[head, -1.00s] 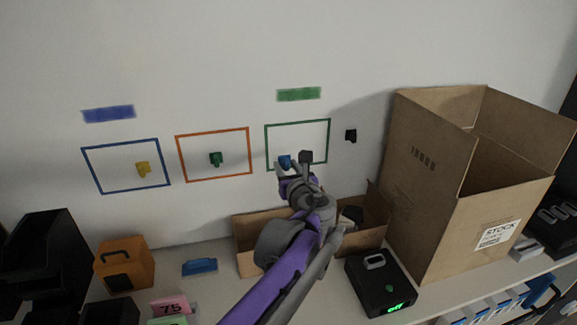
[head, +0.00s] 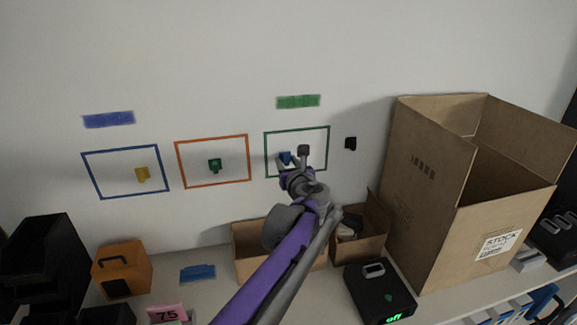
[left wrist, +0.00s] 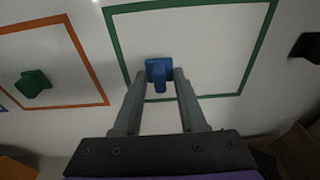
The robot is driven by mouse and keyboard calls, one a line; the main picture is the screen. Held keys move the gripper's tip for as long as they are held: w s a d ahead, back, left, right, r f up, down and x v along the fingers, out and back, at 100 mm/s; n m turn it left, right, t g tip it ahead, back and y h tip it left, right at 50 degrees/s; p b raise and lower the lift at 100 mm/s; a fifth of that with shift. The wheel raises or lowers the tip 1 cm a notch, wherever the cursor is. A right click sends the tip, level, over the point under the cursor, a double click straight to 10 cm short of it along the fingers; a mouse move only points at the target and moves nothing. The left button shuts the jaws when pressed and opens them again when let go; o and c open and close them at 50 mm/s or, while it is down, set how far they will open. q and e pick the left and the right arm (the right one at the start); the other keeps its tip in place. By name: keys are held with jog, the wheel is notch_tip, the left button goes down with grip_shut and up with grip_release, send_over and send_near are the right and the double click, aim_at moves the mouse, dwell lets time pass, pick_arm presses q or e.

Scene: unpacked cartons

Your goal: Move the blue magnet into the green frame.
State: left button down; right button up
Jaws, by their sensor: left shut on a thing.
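The blue magnet (head: 285,158) is inside the outline of the green frame (head: 297,130) on the wall, in the lower left part. My left gripper (head: 292,158) is shut on it. In the left wrist view the blue magnet (left wrist: 159,70) sits between the tips of my left gripper (left wrist: 163,80), above the lower line of the green frame (left wrist: 119,52). I cannot tell whether the magnet touches the wall. My gripper and forearm hide part of the frame's lower edge. My right gripper is not in view.
A green magnet (head: 214,165) is in the orange frame (head: 213,137), and a yellow magnet (head: 142,174) in the blue frame (head: 120,150). A black magnet (head: 350,143) is right of the green frame. Cartons, including a tall one (head: 435,215), stand on the shelf below.

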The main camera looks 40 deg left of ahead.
pick_arm(q)
jog(key=shift+w+a, duration=0.3)
jog(key=shift+a, duration=0.05)
dwell(0.7)
grip_release()
dwell(0.4)
jog(key=f+v, duration=0.1)
jog(key=v, duration=0.7)
dwell(0.6)
jog(key=shift+d+f, duration=0.1)
dwell(0.3)
